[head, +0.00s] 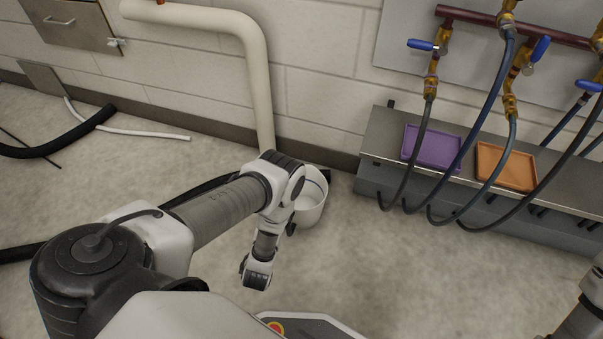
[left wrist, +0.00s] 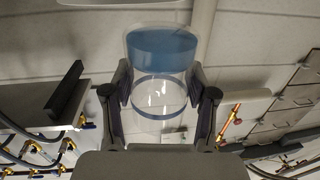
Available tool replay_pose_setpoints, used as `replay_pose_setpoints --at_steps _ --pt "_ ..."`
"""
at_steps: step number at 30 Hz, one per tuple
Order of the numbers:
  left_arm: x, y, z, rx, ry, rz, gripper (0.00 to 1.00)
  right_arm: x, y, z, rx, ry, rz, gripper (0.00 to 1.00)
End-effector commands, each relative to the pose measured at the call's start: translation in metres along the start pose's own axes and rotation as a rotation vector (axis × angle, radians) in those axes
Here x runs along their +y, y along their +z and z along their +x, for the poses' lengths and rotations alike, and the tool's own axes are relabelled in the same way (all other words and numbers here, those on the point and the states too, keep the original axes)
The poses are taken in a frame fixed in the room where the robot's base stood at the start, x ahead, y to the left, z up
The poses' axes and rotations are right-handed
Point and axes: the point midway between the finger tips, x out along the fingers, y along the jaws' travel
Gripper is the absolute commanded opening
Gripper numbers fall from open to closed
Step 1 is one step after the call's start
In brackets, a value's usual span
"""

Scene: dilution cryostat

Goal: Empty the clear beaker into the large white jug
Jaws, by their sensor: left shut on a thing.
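The clear beaker (left wrist: 160,100) is between the fingers of my left gripper (left wrist: 160,88) in the left wrist view. The gripper is shut on its sides. Blue liquid (left wrist: 163,52) fills the end of the beaker toward the top of that picture, which appears upside down, so the liquid seems to lie at its bottom. The large white jug (head: 311,208) stands on the floor by the wall in the head view, partly hidden behind my left wrist. The left fingers and beaker are not clearly visible there. My right gripper is out of view.
A cream pipe (head: 259,85) runs down the wall behind the jug. To the right stands a grey bench (head: 375,150) with a purple tray (head: 432,147) and an orange tray (head: 505,167). Hoses (head: 487,110) hang in front. Black hose (head: 60,143) lies on the floor at left.

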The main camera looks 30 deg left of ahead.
Motion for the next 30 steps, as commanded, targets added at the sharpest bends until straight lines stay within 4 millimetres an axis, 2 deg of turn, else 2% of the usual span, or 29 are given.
replay_pose_setpoints --at_steps 1,3,5,9,10,13,19,28,30 --pt "0.001 0.01 0.002 -0.014 -0.001 0.006 0.15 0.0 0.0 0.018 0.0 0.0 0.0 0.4" --pt "0.001 0.011 0.003 -0.042 -0.001 0.017 0.15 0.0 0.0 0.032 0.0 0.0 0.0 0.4" --pt "0.002 0.019 0.006 -0.067 -0.002 0.029 0.15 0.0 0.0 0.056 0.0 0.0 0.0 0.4" --pt "0.003 0.021 0.007 -0.126 -0.001 0.051 0.15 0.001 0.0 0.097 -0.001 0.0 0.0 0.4" --pt "0.003 0.004 0.009 -0.149 -0.001 0.059 0.15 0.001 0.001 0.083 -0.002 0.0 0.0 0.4" --pt "0.004 -0.008 0.01 -0.192 -0.001 0.077 0.15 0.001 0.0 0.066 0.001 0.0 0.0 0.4" --pt "0.006 -0.009 0.015 -0.286 -0.001 0.117 0.15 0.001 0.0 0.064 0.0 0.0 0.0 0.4" --pt "0.01 0.0 0.025 -0.425 -0.001 0.173 0.15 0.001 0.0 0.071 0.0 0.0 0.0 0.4" --pt "0.011 -0.006 0.027 -0.456 -0.002 0.186 0.15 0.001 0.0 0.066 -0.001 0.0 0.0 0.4"
